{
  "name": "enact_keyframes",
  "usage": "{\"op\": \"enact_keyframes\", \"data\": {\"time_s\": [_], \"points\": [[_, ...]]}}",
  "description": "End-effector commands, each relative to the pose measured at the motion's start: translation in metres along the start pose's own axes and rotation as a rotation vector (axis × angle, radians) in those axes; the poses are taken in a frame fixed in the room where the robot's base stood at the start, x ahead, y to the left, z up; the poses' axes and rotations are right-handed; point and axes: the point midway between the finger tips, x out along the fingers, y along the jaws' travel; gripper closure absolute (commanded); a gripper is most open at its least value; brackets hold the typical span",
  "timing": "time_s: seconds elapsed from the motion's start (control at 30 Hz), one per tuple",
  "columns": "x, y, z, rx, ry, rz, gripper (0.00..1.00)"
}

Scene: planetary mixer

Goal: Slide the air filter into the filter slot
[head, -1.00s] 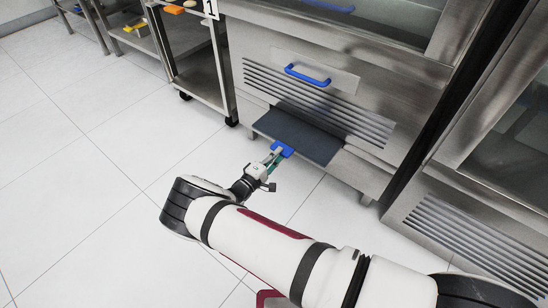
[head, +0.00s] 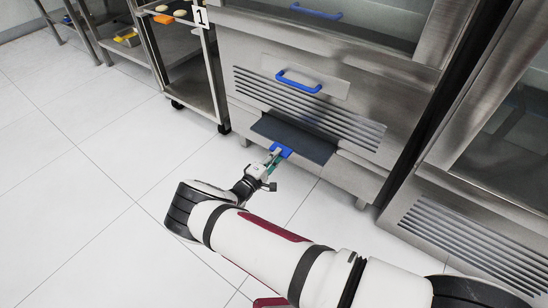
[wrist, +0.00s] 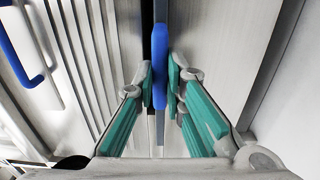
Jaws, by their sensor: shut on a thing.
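The air filter (head: 303,144) is a flat dark grey panel with a blue grip tab (head: 281,151) on its front edge. It lies about level at the low front of the steel cabinet, below the louvres, with its front part sticking out. Its far edge and the filter slot are hidden behind the panel. My gripper (head: 273,160) is shut on the blue tab. In the wrist view my gripper (wrist: 160,85) has its fingers on both sides of the blue tab (wrist: 159,60), and the panel shows edge-on as a thin dark strip.
The steel cabinet (head: 355,165) has louvres (head: 310,112) and a blue handle (head: 298,81) above the filter. A wheeled trolley (head: 190,85) stands left of it, and another louvred steel unit (head: 470,235) stands right. The tiled floor (head: 90,190) in front is clear.

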Motion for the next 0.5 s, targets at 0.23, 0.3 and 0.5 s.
{"op": "enact_keyframes", "data": {"time_s": [0.23,0.3,0.5], "points": [[0.017,0.0,0.0,0.001,-0.001,0.002,1.0],[0.021,0.0,0.0,0.001,-0.001,0.002,1.0],[0.032,0.0,0.0,0.001,0.0,0.002,1.0]]}}
